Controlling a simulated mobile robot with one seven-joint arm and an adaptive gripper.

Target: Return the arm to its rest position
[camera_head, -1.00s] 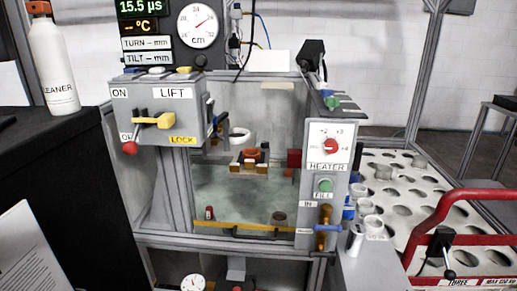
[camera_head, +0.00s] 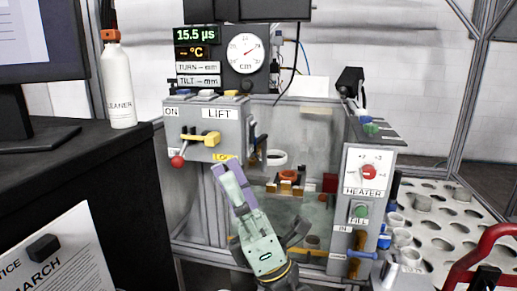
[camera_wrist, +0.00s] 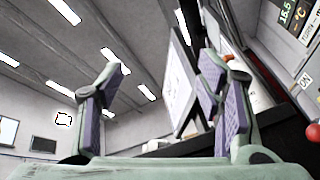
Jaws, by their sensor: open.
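My gripper (camera_head: 264,200), pale green with purple finger pads, is in front of the machine, below the LIFT box (camera_head: 214,126). It also shows in the wrist view (camera_wrist: 161,85), with its two fingers wide apart and nothing between them. One finger reaches up close to the lower edge of the LIFT box in the head view; whether it touches cannot be told. The gripper hides part of the tank front. The rest of my arm is mostly out of view below.
A red-knobbed lever (camera_head: 178,161) sticks out left of the gripper. The HEATER panel (camera_head: 366,180) stands to its right. A black desk (camera_head: 90,185) with a white bottle (camera_head: 117,88) is at the left. A perforated white table (camera_head: 440,215) and red handle (camera_head: 476,258) are at the right.

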